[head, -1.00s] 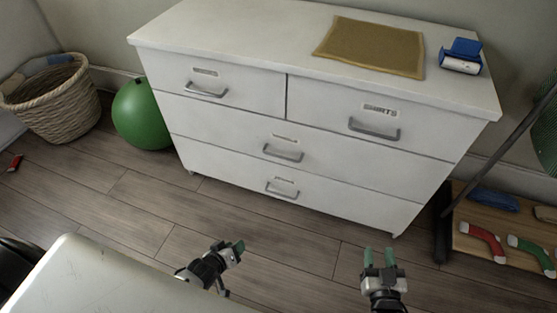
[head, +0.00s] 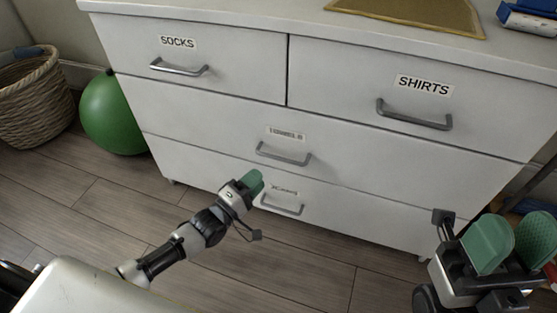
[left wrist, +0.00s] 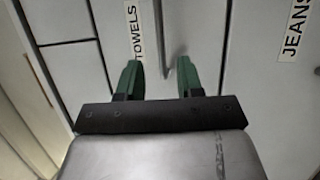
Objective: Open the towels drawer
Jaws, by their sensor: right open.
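The towels drawer (head: 220,125) is the wide middle drawer of a white dresser and looks shut. Its grey bar handle (head: 283,157) sits under a small label that is blurred in the head view. In the left wrist view the label (left wrist: 135,30) reads TOWELS, with the handle (left wrist: 163,40) beside it. My left gripper (head: 254,182) is in front of the dresser, just below and left of that handle. Its green fingers (left wrist: 158,80) are apart with nothing between them, and the handle lies ahead of the gap. My right gripper (head: 512,243) is open and empty at the lower right.
The socks drawer (head: 215,88) and shirts drawer (head: 335,85) are above, and the bottom drawer (head: 220,170) is below, labelled JEANS (left wrist: 295,28) in the wrist view. A green ball (head: 110,115) and wicker basket (head: 35,100) stand left. The floor (head: 110,205) in front is partly clear.

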